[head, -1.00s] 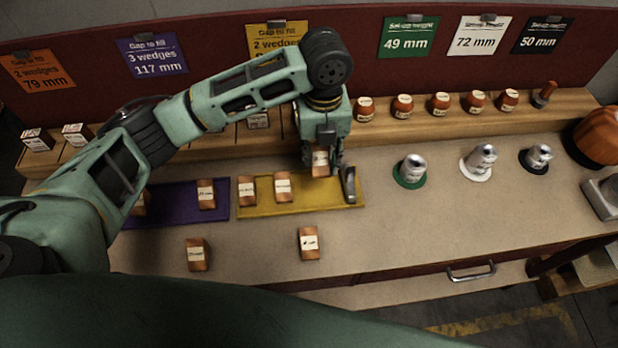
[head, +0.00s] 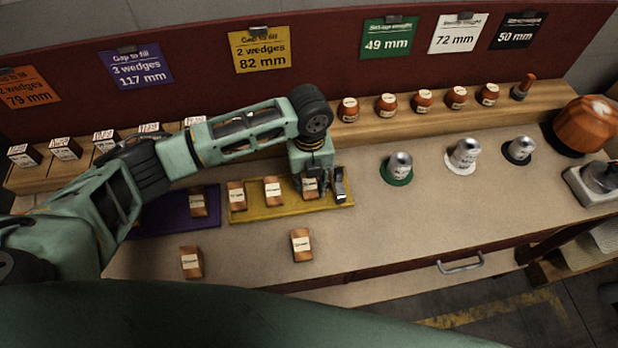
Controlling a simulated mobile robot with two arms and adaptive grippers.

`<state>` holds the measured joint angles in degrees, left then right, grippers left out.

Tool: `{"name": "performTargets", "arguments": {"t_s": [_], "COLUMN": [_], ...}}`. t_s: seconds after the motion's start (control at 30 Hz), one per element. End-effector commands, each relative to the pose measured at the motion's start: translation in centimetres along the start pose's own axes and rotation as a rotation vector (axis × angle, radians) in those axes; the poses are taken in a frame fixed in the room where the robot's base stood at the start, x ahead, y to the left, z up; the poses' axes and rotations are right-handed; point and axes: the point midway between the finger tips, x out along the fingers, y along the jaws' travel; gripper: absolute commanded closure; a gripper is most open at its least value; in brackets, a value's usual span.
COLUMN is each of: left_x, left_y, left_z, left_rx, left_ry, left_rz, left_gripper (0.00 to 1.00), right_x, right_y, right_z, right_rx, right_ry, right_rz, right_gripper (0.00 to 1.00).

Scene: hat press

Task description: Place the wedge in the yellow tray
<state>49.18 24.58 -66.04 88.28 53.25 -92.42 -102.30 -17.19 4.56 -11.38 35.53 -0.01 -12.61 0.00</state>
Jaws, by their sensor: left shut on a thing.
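My left gripper (head: 315,188) points down over the right part of the yellow tray (head: 290,208), shut on a wooden wedge (head: 310,187) with a white label. The wedge is low, at or just above the tray floor; I cannot tell whether it touches. Two more labelled wedges (head: 236,195) (head: 272,190) stand in the tray, left of the held one. A grey metal piece (head: 340,185) shows at the tray's right end, beside the gripper. My right gripper is not in view.
A purple tray (head: 175,222) with a wedge (head: 198,203) lies to the left. Two loose wedges (head: 191,262) (head: 301,245) stand on the counter in front. A metal cylinder on a green disc (head: 397,168) stands to the right. The shelf behind holds several wooden pieces.

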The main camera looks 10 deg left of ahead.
Motion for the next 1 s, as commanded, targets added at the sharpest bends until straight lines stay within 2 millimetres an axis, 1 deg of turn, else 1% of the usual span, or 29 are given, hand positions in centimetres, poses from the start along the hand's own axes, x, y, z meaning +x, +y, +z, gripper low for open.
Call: {"name": "performTargets", "arguments": {"t_s": [0.17,0.2,0.4,0.67,0.77,0.87,1.0], "left_x": [0.3,0.3,0.3,0.3,-0.1,-1.0,-3.6], "left_y": [0.0,0.0,0.0,0.0,0.0,0.0,-0.1], "left_z": [0.0,0.0,0.0,0.0,0.0,0.1,0.2], "left_rx": [0.000,0.000,0.000,0.000,0.000,0.000,0.000], "left_ry": [0.001,0.000,0.000,0.000,0.000,-0.002,-0.004], "left_rz": [0.001,0.001,0.001,0.001,0.000,-0.001,-0.003], "left_gripper": [0.95,0.69,0.51,0.51,0.51,0.51,0.51], "right_x": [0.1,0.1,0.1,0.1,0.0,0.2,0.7], "right_y": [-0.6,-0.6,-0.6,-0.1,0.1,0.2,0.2], "right_z": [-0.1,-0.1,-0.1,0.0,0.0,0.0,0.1], "right_rx": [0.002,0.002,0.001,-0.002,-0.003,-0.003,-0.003], "right_ry": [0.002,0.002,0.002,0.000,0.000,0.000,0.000], "right_rz": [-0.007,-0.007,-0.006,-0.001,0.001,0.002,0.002], "right_gripper": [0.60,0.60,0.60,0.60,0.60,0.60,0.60]}}
